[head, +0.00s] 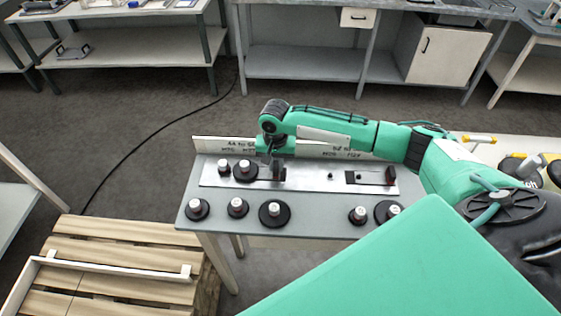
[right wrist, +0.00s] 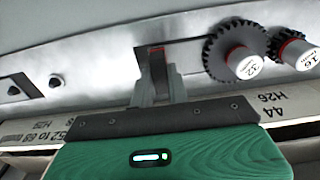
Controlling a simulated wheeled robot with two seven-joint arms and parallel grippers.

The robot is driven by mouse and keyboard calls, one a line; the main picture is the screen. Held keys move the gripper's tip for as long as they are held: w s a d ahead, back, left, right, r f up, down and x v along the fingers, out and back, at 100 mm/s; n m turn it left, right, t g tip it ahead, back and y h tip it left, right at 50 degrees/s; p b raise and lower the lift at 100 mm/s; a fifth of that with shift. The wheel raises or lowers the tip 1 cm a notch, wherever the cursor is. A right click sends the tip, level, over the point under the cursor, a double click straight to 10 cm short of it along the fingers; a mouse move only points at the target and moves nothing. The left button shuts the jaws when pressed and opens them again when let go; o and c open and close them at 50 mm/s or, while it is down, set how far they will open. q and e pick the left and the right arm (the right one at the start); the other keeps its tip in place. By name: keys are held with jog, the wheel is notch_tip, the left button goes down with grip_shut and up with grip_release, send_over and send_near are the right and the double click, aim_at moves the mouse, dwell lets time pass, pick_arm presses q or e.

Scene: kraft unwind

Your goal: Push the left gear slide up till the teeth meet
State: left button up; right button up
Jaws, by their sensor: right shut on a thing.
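A metal plate (head: 315,181) on the grey table carries two slots. At its left are a small dark gear (head: 224,167) and a larger dark gear (head: 245,172); in the right wrist view these are the gear marked 16 (right wrist: 290,46) and the gear marked 32 (right wrist: 229,58). Their rims look very close, but I cannot tell whether the teeth mesh. My right gripper (head: 272,165) is over the left slot beside the larger gear. In the right wrist view its fingers (right wrist: 158,82) are shut on the left slide's upright handle (right wrist: 157,60), which has a red top. My left gripper is not in view.
The right slot holds another slide with a dark red handle (head: 390,176). Several loose gears, such as this one (head: 274,214), stand along the table's front (head: 315,222). A pale, lettered board (head: 215,146) runs along the back. A wooden pallet (head: 125,232) lies at lower left.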

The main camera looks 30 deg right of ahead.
jog(key=shift+w+a+r, duration=0.15)
jog(key=shift+w+a, duration=0.15)
jog(key=shift+a, duration=0.05)
jog(key=shift+w+a, duration=0.1)
jog(key=o, duration=0.8)
jog(key=shift+r+b, duration=1.55)
jog(key=shift+r, duration=5.2)
